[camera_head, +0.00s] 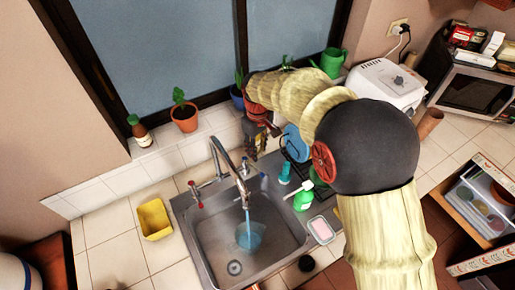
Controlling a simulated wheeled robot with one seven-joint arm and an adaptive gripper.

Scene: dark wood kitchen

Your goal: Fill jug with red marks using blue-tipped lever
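A translucent bluish jug (257,240) stands in the sink under the spout; its red marks cannot be made out. A blue-looking stream of water (247,222) runs from the metal tap (224,155) into it. The tap's red-tipped lever (195,196) is on the left.
The steel sink (190,232) has a yellow tub (154,219) to its left. Green bottles (303,197), a pink sponge in a dish (321,230) and a blue plate (296,143) in a rack crowd its right. Potted plants (185,118) line the sill.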

